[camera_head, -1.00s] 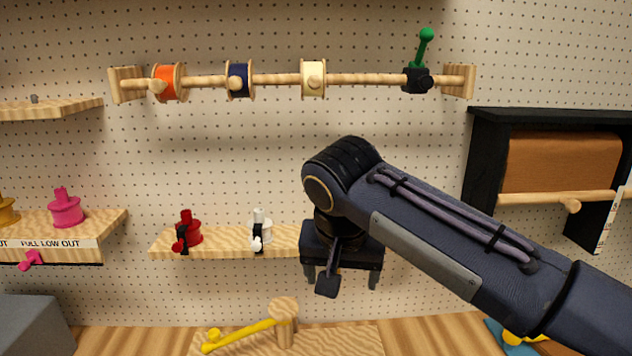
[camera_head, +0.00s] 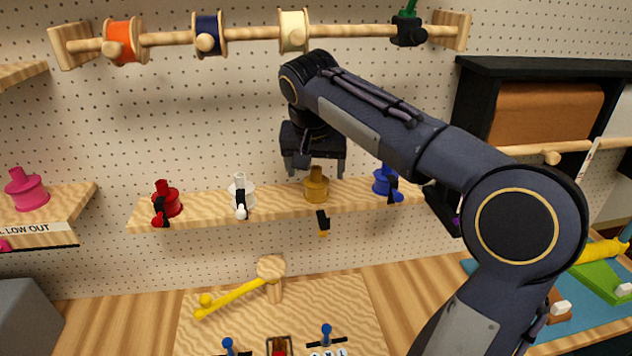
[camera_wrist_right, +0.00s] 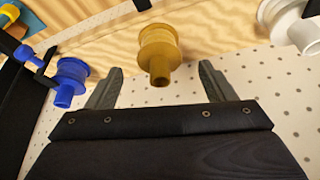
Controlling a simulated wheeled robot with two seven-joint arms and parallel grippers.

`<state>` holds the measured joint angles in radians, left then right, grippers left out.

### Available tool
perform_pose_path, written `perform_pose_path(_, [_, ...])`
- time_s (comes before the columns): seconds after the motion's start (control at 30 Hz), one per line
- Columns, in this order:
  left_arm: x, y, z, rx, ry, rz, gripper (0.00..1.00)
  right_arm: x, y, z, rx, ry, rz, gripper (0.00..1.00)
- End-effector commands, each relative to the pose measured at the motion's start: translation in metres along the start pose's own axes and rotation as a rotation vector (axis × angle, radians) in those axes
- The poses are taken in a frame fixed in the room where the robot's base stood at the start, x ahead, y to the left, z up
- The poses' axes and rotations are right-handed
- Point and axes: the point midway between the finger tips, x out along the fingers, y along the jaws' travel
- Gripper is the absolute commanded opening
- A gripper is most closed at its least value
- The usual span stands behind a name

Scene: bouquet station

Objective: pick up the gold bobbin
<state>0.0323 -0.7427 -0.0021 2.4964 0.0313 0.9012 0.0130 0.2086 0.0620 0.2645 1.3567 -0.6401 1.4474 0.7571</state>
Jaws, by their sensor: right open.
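The gold bobbin (camera_head: 316,187) stands upright on the wooden shelf (camera_head: 270,206), between a white bobbin and a blue bobbin. In the right wrist view the gold bobbin (camera_wrist_right: 159,52) shows ahead of the open fingers, roughly midway between them. My right gripper (camera_head: 313,170) is open and empty, just above and behind or around the bobbin's top in the head view; the exact gap cannot be told there. In the wrist view my right gripper (camera_wrist_right: 160,88) appears close to the bobbin, with no clear contact. My left gripper is not in view.
The white bobbin (camera_head: 240,190) and red bobbin (camera_head: 166,199) stand left on the shelf; the blue bobbin (camera_head: 386,181) stands right. Black clips hang at the shelf front. A rail with spools (camera_head: 294,31) runs above. The wooden table (camera_head: 130,318) lies below.

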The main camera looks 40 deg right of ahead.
Motion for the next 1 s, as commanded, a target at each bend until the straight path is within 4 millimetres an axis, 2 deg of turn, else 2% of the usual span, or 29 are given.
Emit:
perform_pose_path(0.17, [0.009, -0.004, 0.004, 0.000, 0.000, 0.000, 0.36, 0.014, 0.000, 0.000, 0.000, 0.000, 0.001, 0.76])
perform_pose_path(0.4, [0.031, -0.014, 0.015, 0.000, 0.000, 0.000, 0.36, 0.050, 0.000, 0.002, 0.000, -0.002, 0.001, 0.76])
perform_pose_path(0.67, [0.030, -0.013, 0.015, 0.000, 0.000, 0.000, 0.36, 0.051, 0.000, -0.001, 0.000, 0.000, -0.001, 0.76])
perform_pose_path(1.0, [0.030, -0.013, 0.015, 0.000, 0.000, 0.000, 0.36, 0.051, 0.000, 0.000, 0.000, 0.000, -0.001, 0.33])
